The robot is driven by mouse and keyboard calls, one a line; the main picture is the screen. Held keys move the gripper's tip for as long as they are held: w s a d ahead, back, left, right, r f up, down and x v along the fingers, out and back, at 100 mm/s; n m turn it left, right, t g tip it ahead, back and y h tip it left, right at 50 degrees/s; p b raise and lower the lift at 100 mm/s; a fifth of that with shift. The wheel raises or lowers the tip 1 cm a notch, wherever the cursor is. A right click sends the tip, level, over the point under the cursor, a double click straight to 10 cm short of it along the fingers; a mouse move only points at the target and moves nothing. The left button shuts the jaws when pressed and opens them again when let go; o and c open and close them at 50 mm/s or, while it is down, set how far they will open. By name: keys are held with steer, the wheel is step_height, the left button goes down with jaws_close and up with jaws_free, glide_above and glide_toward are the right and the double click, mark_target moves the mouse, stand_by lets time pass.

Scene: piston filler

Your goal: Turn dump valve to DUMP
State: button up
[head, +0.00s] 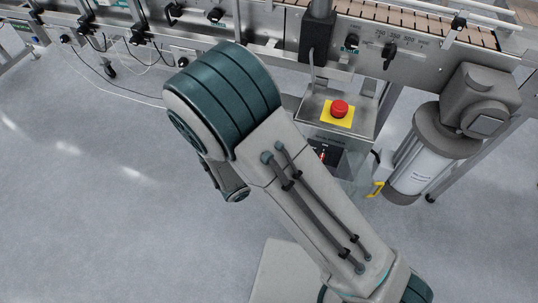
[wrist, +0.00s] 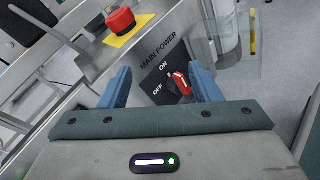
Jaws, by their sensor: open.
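A yellow lever (head: 376,189) sticks out low at the left side of the white and grey cylinder (head: 421,165); it may be the dump valve, but I can read no DUMP label. A yellow upright piece (wrist: 253,33) shows at the upper right of the wrist view, apart from my gripper. My gripper (wrist: 160,76) is open, with its two blue fingers apart on either side of the MAIN POWER panel. A red switch handle (wrist: 182,84) appears between the fingertips, near the ON and OFF marks; I cannot tell whether they touch it. My arm hides the gripper in the head view.
A red emergency button on a yellow plate (head: 340,108) tops the control box; it also shows in the wrist view (wrist: 121,21). A conveyor (head: 415,18) with rails and knobs runs along the back. A grey motor (head: 481,100) stands at right. Open floor lies left.

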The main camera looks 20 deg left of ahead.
steer(key=s+a+f+n+t+y+b, duration=0.2)
steer(key=a+f+n+t+y, duration=0.1)
steer(key=a+f+n+y, duration=0.25)
steer(key=s+a+f+n+t+y+b, duration=0.25)
steer(key=a+f+n, duration=0.25)
steer(key=a+f, duration=0.25)
steer(key=shift+t+y, duration=0.35)
steer(key=shift+y, duration=0.15)
steer(key=w+b, duration=0.1)
steer(key=w, duration=0.3)
steer(key=w+d+b, duration=0.1)
steer(key=w, duration=0.4)
steer(key=w+b, duration=0.1)
steer(key=w, duration=0.4)
steer(key=shift+d+f, duration=0.2)
steer(key=shift+f, duration=0.2)
steer(key=c, duration=1)
